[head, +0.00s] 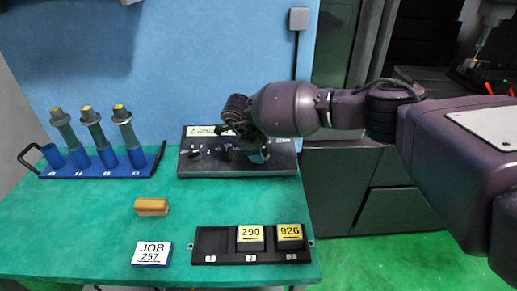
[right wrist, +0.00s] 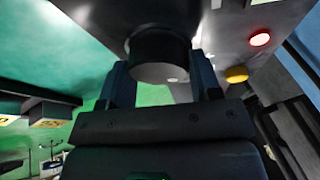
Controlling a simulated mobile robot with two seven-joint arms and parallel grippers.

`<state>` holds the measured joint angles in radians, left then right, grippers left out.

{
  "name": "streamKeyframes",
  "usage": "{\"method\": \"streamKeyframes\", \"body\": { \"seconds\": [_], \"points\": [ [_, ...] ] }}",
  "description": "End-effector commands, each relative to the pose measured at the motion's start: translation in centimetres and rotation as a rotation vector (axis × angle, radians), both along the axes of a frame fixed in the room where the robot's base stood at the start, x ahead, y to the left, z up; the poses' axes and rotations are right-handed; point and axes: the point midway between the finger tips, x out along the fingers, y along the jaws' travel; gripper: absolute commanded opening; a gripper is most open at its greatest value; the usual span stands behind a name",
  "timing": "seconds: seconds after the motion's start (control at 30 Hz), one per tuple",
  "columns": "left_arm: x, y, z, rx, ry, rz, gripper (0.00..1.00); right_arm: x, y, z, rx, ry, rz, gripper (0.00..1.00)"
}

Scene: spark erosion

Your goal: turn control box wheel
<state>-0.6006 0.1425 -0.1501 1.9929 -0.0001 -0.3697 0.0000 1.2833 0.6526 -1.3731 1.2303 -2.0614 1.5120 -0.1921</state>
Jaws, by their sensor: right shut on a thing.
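The control box (head: 190,168) is a dark sloped panel at the back of the green table, against the blue wall. Its pale display, partly hidden by my right arm, seems to read "Z -250". The wheel (right wrist: 160,52) is a dark round knob in the right wrist view. My right gripper (right wrist: 162,75) is shut on it, one finger on each side. In the head view my right gripper (head: 256,153) is over the right part of the box, and the wheel is hidden there. My left gripper is not in view.
A red button (right wrist: 260,39) and a yellow button (right wrist: 237,74) are on the box near the gripper. A blue rack (head: 100,170) with several tool holders stands left. A wooden block (head: 151,207), a JOB 257 card (head: 152,254) and a black tray (head: 212,244) lie in front.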

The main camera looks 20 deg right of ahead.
Motion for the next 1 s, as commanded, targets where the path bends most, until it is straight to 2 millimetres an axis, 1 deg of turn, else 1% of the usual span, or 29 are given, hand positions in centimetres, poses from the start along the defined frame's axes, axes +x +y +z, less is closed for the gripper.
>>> {"method": "streamKeyframes", "body": {
  "seconds": [0.03,0.4,0.43,0.57,0.6,1.0],
  "points": [
    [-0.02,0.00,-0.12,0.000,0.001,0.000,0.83,-0.49,0.02,-0.92,-0.004,0.018,0.005,0.34],
    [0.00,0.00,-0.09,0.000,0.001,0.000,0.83,-0.49,0.00,-0.91,-0.005,0.018,0.007,0.34],
    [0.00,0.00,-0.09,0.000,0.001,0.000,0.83,-0.49,-0.01,-0.92,-0.005,0.018,0.006,0.61],
    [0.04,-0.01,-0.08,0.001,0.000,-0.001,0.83,-0.44,-0.07,-0.89,-0.005,0.016,0.006,0.81],
    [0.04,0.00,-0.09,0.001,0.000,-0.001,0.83,-0.41,-0.09,-0.86,-0.005,0.015,0.005,0.83],
    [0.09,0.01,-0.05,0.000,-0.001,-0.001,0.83,-0.14,-0.09,-0.35,-0.004,0.006,0.003,0.83]
  ]
}}
